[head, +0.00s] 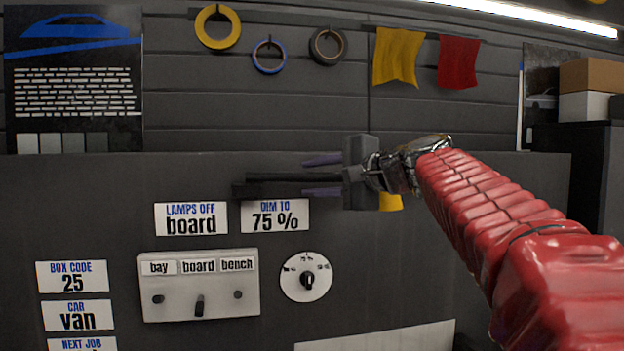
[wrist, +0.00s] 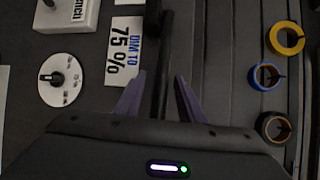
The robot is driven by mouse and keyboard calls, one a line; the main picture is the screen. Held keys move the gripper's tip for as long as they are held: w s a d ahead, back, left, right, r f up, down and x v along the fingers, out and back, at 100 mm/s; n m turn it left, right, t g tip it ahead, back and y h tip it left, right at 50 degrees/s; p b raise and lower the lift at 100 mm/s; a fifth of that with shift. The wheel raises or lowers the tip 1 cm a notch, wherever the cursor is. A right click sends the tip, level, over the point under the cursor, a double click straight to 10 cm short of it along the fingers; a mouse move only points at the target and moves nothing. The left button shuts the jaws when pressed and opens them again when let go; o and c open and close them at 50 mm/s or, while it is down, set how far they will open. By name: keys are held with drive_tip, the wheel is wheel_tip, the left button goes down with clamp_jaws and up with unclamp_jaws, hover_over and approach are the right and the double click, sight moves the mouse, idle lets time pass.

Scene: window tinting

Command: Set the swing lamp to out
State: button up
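The dark bar (head: 280,178), which looks like the swing lamp's arm, runs level across the top of the grey panel. Its left end meets a dark block (head: 246,190); its right part is hidden by my gripper. My gripper (head: 322,175) points left, with one purple finger above the bar and one below. In the wrist view, the bar (wrist: 162,65) passes between the spread fingertips of my gripper (wrist: 160,80), with gaps on both sides. A yellow patch (head: 391,202) shows just below my gripper; I cannot tell whether it belongs to the lamp.
Below the bar are the "LAMPS OFF board" card (head: 191,219), the "DIM TO 75 %" card (head: 275,215), a three-switch box (head: 200,311) and a round dial (head: 306,277). Tape rolls (head: 218,27) and cloths (head: 397,56) hang on the wall behind.

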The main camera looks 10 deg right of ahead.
drive_tip(key=shift+c, duration=0.5)
clamp_jaws()
drive_tip(key=shift+f, duration=0.1)
